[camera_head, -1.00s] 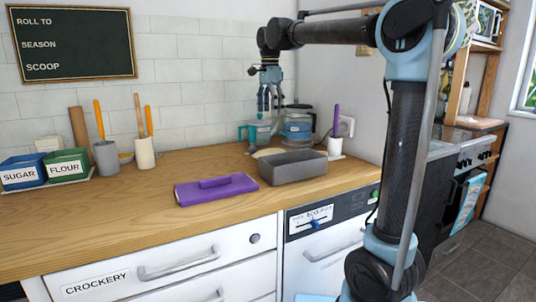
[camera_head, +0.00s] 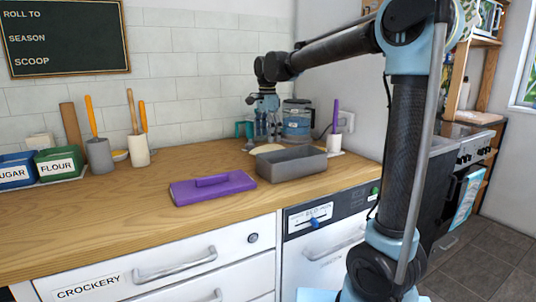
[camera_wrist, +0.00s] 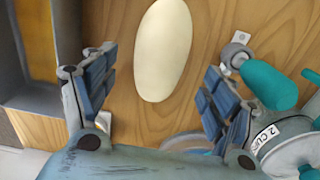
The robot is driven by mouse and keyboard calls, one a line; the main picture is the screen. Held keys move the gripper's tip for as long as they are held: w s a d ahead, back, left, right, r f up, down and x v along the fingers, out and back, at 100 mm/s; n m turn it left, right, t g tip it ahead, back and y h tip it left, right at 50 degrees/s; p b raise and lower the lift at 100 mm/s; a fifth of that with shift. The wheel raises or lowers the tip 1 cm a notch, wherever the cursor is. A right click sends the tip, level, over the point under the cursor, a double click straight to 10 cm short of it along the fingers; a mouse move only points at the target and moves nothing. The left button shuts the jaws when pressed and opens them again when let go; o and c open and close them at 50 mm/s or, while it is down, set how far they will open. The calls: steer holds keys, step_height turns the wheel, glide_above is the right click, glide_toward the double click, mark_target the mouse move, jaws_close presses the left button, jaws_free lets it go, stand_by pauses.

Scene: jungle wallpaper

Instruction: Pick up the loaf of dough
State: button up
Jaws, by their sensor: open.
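The loaf of dough (camera_wrist: 163,50) is a pale, smooth oval lying on the wooden counter in the wrist view. In the head view the dough (camera_head: 268,149) shows as a small pale shape behind the grey tin, partly hidden by it. My gripper (camera_wrist: 158,95) is open, with its blue-padded fingers spread wide. In the wrist view the dough lies between and ahead of the fingers, apart from both. In the head view my gripper (camera_head: 264,136) points down just above the dough at the back of the counter.
A grey rectangular tin (camera_head: 291,166) stands in front of the dough, with a purple lid (camera_head: 213,187) to its left. A teal-handled measuring cup (camera_wrist: 285,140) is close beside my right finger. A clear blue jug (camera_head: 298,122) stands behind. The counter's middle left is clear.

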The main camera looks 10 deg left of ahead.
mark_target(268, 146)
steer(key=shift+w+f, duration=0.1)
steer(key=shift+f, duration=2.65)
steer(key=c, duration=1.5)
steer(key=shift+r, duration=0.1)
step_height(268, 146, up, 10)
steer(key=shift+f, duration=0.1)
